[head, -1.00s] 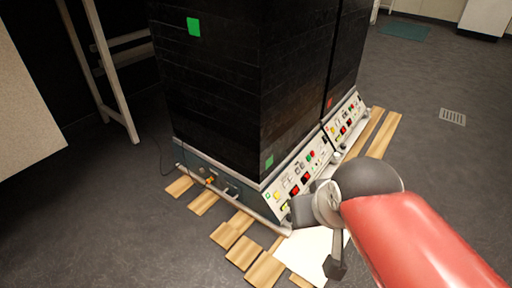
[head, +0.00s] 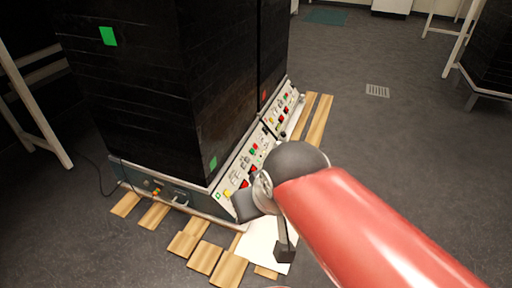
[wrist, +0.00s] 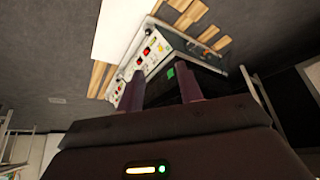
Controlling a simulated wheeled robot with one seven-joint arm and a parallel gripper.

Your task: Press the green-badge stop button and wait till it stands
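The green-badge shaker (head: 150,100) is a tall dark stack with a large green square (head: 108,36) on its side and a small green badge (head: 213,163) above its sloped control panel (head: 228,186). The panel carries small red, green and yellow buttons and red displays; I cannot tell which is the stop button. In the wrist view the panel (wrist: 150,55) and green badge (wrist: 171,72) lie beyond my fingertips. My gripper (wrist: 160,80) is empty, its two fingers apart. In the head view my wrist hides part of the panel, and contact is not visible.
A second dark shaker with a red badge (head: 264,96) adjoins behind, with its own panel (head: 284,108). Wooden slats (head: 188,240) and a white sheet (head: 262,238) lie on the floor around the base. Open floor with a drain grate (head: 377,91) lies to the right.

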